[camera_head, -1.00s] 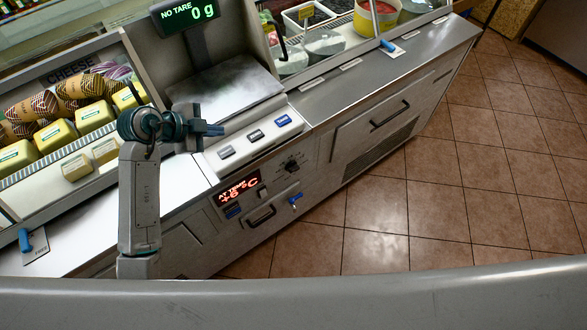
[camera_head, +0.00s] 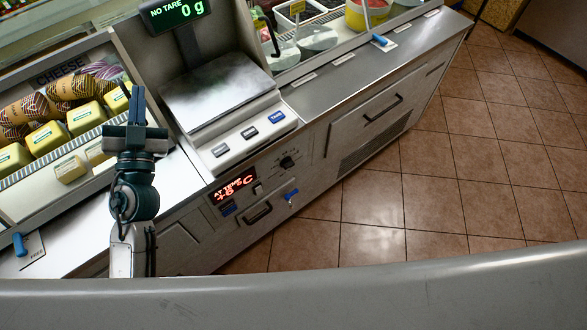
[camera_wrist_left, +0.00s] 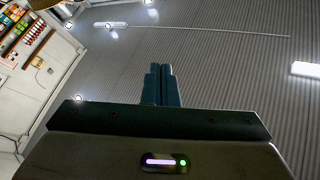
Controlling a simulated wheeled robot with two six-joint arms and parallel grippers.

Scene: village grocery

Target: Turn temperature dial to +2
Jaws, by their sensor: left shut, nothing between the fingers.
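The temperature dial (camera_head: 287,162) is a small black knob on the counter's front panel in the head view; its marks are too small to read. Left of it the red display (camera_head: 232,188) reads "AT TEMP" and what looks like +8 °C. My left gripper (camera_head: 137,92) is shut and empty, raised in front of the cheese case, well to the left of the dial. In the left wrist view the shut fingers (camera_wrist_left: 162,84) point up toward the ceiling. My right gripper is in neither view.
A scale (camera_head: 221,98) with a display reading 0 g stands on the counter. Below the dial are a blue-headed key (camera_head: 291,195) and a black handle (camera_head: 257,213). Cheeses (camera_head: 46,137) fill the left case. The tiled floor (camera_head: 440,180) at right is clear.

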